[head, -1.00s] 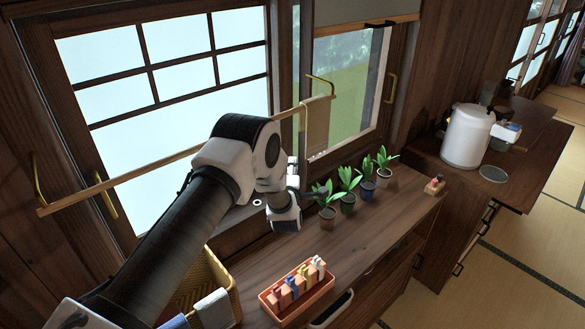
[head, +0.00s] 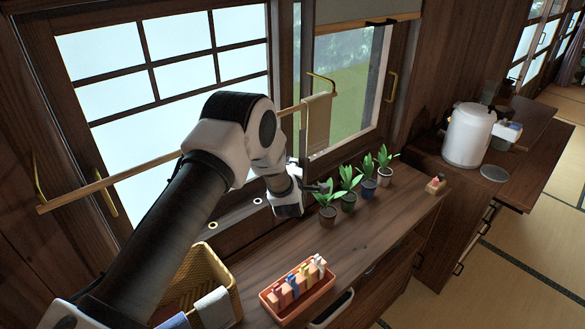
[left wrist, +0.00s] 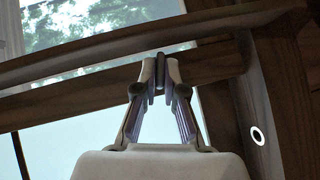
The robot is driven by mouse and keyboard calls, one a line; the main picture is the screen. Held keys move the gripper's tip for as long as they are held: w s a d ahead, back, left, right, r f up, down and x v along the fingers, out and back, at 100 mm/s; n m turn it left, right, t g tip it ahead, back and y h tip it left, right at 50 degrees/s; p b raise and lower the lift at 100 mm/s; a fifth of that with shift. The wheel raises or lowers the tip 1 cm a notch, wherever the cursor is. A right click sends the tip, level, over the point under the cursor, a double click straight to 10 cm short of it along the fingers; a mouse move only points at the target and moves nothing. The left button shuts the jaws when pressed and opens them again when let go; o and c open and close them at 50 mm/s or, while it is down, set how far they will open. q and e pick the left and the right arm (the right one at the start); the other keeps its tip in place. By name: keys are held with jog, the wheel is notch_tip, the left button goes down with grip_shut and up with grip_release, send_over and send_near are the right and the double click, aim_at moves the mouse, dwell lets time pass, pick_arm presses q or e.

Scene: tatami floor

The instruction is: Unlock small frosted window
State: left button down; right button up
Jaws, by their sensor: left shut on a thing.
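The frosted window (head: 160,65) with dark wooden bars stands at the left in the head view. My left gripper (head: 321,188) is low in front of the window frame, beside the leftmost potted plant. In the left wrist view, the left gripper (left wrist: 159,72) is shut on a small dark piece (left wrist: 159,74) between its fingertips, against a wooden rail. I cannot tell whether this piece is the window's lock. A pale ring (left wrist: 258,135) with a dark centre sits on the frame to the right. My right gripper is out of view.
A wooden towel rod (head: 130,173) with a hanging towel (head: 317,122) crosses before the windows. Several potted plants (head: 349,182) line the counter close to the gripper. A clothespin tray (head: 297,290), a yellow basket (head: 205,270) and a white pot (head: 467,135) stand nearby.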

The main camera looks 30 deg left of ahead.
pick_arm(q)
jog(key=shift+d+r+m+g+p, duration=0.15)
jog(key=shift+m+g+p, duration=0.35)
jog(key=shift+m+g, duration=0.7)
jog(key=shift+h, duration=0.3)
jog(key=c, duration=1.3)
grip_release()
jog(key=shift+w, duration=0.1)
jog(key=shift+o, duration=0.2)
